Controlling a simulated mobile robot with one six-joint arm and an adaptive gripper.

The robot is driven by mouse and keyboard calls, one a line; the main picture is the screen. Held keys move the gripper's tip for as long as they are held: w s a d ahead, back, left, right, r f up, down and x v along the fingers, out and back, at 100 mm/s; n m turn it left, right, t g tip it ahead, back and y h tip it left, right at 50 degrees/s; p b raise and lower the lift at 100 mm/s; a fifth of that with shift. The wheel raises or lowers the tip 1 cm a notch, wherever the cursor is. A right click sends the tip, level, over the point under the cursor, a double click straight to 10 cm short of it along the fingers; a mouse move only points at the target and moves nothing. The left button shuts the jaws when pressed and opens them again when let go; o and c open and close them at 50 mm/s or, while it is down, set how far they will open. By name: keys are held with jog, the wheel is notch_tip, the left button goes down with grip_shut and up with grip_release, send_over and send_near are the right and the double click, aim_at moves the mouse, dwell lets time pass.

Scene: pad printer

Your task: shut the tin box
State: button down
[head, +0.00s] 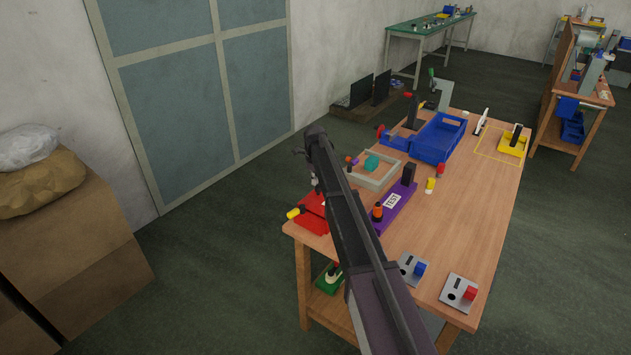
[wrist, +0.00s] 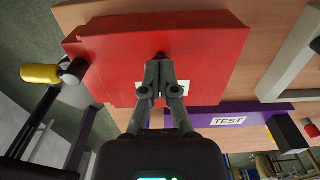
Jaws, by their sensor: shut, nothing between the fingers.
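The red tin box (head: 309,221) is at the near left end of the wooden table, partly hidden behind my arm in the head view. In the wrist view, its broad flat red face (wrist: 205,62) fills the upper middle, with a white label partly covered by my fingers. I cannot tell from these views whether its lid is fully down. My gripper (wrist: 160,62) is shut and empty, with its fingertips over the middle of the red face. Whether they touch it is unclear.
A yellow-ended handle (wrist: 40,73) sticks out left of the box. A purple TEST base (head: 401,207) lies to its right, and a grey-green open tray (head: 386,183) lies behind. A blue bin (head: 438,140) stands farther back.

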jog(key=shift+r, duration=0.1)
jog(key=w+a+r+p, duration=0.2)
jog(key=r+p, duration=0.3)
jog(key=w+a+r+p, duration=0.2)
jog(key=a+r+p, duration=0.1)
jog(key=r+p, duration=0.3)
jog(key=shift+w+a, duration=0.15)
jog(key=shift+w, duration=0.15)
dwell(0.4)
dwell(0.4)
jog(key=s+d+n, duration=0.4)
jog(key=s+n, duration=0.4)
jog(key=s, duration=0.7)
jog(key=s+d+n, duration=0.5)
jog(key=s+n, duration=0.4)
jog(key=s, duration=0.7)
jog(key=s+d+n, duration=0.5)
jog(key=s+n, duration=0.4)
jog(key=s, duration=0.7)
jog(key=shift+d, duration=0.2)
